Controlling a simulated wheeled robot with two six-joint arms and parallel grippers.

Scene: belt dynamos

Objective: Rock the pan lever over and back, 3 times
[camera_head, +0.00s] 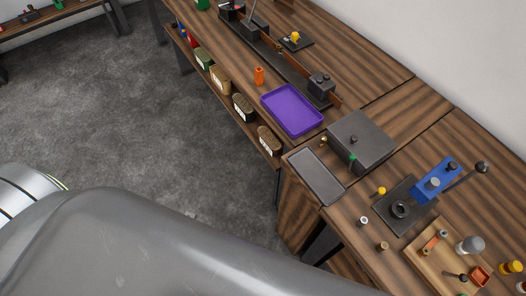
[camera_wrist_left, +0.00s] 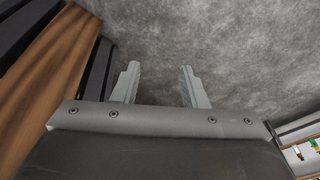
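A lever with a dark ball knob (camera_head: 481,167) slants up beside a blue block (camera_head: 436,181) on the right-hand bench in the head view. A dark plate (camera_head: 397,213) with a black ring lies just left of the block. I cannot tell for certain which part is the pan lever. My left gripper (camera_wrist_left: 158,85) shows in the left wrist view with its two fingers wide apart and nothing between them. It is over the grey floor, away from the bench-top things. My right gripper is not in view.
A purple tray (camera_head: 292,110), a grey box (camera_head: 361,141) and a shallow grey tray (camera_head: 317,177) stand along the bench. A wooden tray (camera_head: 428,263) with small parts is at the lower right. Tins (camera_head: 243,107) line a lower shelf. The floor (camera_head: 130,120) is clear.

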